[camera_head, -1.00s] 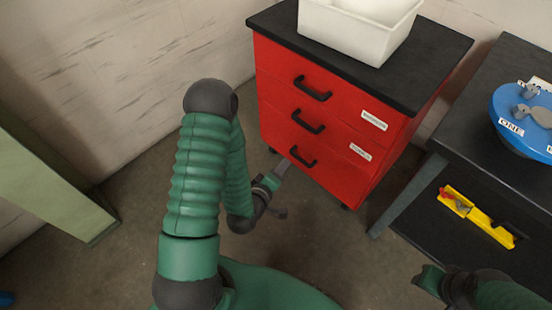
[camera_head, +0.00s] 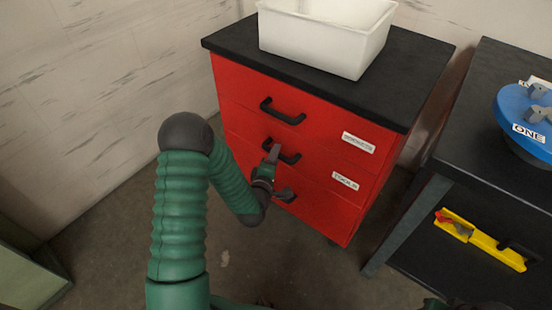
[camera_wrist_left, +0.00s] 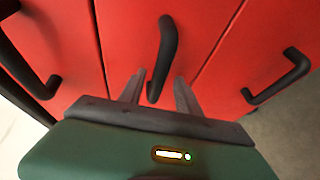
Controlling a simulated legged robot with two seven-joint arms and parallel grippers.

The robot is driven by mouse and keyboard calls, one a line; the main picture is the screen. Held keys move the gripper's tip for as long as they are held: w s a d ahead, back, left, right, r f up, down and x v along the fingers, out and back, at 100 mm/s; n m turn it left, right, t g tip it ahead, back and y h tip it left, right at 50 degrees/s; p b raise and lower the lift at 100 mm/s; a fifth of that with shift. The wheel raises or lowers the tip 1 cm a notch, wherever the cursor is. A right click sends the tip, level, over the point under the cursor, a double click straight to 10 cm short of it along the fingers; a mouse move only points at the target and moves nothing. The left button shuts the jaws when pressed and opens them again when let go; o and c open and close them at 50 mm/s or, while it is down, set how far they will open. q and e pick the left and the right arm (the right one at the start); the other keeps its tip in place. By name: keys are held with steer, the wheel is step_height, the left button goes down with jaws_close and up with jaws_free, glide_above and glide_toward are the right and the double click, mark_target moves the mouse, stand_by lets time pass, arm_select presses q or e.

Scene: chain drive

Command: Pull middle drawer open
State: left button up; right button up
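The red cabinet (camera_head: 235,95) has three drawers, each with a black bar handle. The middle drawer's handle (camera_head: 288,156) is partly covered by my left gripper (camera_head: 272,153) in the head view. In the left wrist view, the middle handle (camera_wrist_left: 165,45) runs down between the two fingers of my left gripper (camera_wrist_left: 158,92). The fingers are apart, one on each side of the handle's near end, and do not look closed on it. The middle drawer looks flush with the cabinet front. Of my right arm only a sliver shows at the bottom right; its gripper is not clear.
The top handle (camera_head: 282,112) and bottom handle (camera_head: 285,194) are close above and below. A white bin (camera_head: 320,40) stands on the cabinet's black top. A dark table (camera_head: 480,130) to the right holds a blue round object (camera_head: 525,110); a yellow tool (camera_head: 480,238) lies on its lower shelf.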

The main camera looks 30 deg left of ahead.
arm_select(q)
steer(key=shift+x, duration=0.85)
steer(key=shift+d+r, duration=0.1)
steer(key=shift+d, duration=0.05)
steer(key=shift+c, duration=0.2)
jaws_close()
steer(key=shift+f, duration=0.2)
